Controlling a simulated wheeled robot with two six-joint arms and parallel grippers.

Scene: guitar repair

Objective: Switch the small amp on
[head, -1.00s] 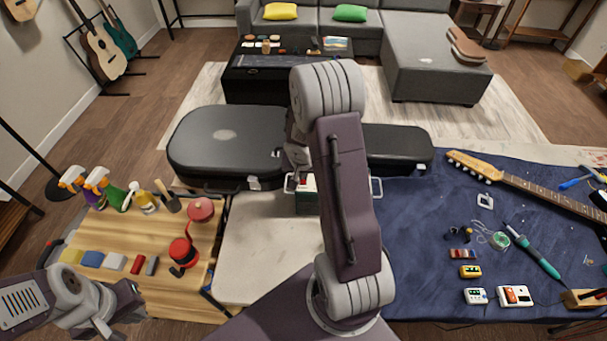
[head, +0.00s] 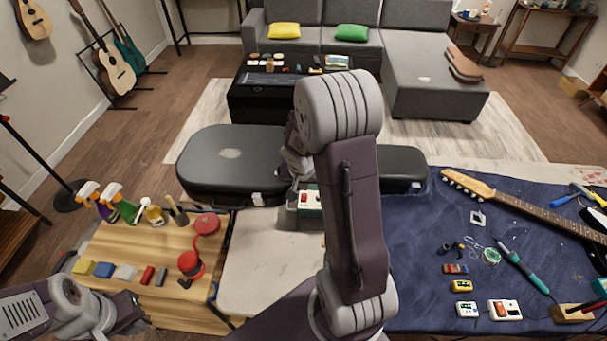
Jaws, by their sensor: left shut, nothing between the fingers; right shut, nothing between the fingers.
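The small amp (head: 310,214) is a dark green box with a light top panel. It stands on the pale middle worktop, left of my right arm, which hides part of it. A small red part (head: 304,197) shows on its panel, but I cannot tell its switch position. My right gripper (head: 294,176) is behind the amp in the picture, above the edge of the black case, largely hidden by its own arm. It is shut and empty; I cannot tell whether it touches anything. My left gripper (head: 132,318) is shut and empty at the lower left, far from the amp.
A large black case (head: 225,155) and a smaller one (head: 402,163) lie behind the worktop. A wooden bench (head: 145,245) with spray bottles and red tools is left. A blue cloth (head: 420,240) with a guitar neck (head: 520,198) and small devices is right.

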